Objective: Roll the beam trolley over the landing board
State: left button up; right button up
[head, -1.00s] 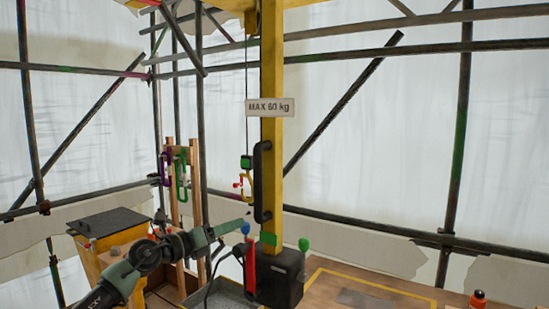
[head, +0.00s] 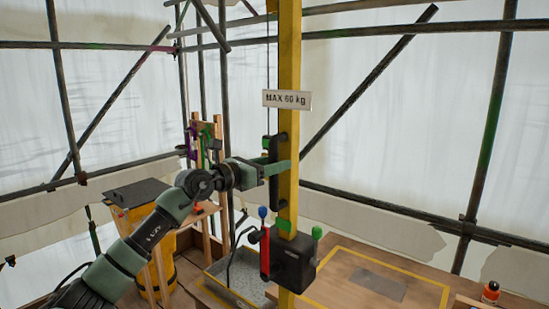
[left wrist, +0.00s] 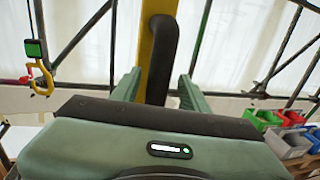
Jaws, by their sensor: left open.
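My left gripper (head: 280,160) is open at the black handle (head: 274,186) on the yellow post (head: 289,60). In the left wrist view the handle (left wrist: 162,55) stands between the two spread green fingers; I cannot tell whether they touch it. The post bears a "MAX 60 kg" sign (head: 287,99). The yellow hook (left wrist: 42,83), with a red latch, hangs below a green block (left wrist: 36,48) to the left. The beam trolley itself does not show. A yellow-outlined board area (head: 340,265) with a grey patch lies right of the post. My right gripper is out of view.
A black control box (head: 287,260) with blue-, red- and green-marked levers sits low on the post. Behind it are a grey tray (head: 225,272), a yellow bin with a dark lid (head: 138,193) and a wooden rack. An orange-topped bottle (head: 490,292) stands at right.

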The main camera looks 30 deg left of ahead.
pick_arm(q)
jog(key=shift+a, duration=0.2)
jog(key=shift+s, duration=0.1)
jog(key=shift+c, duration=0.9)
grip_shut()
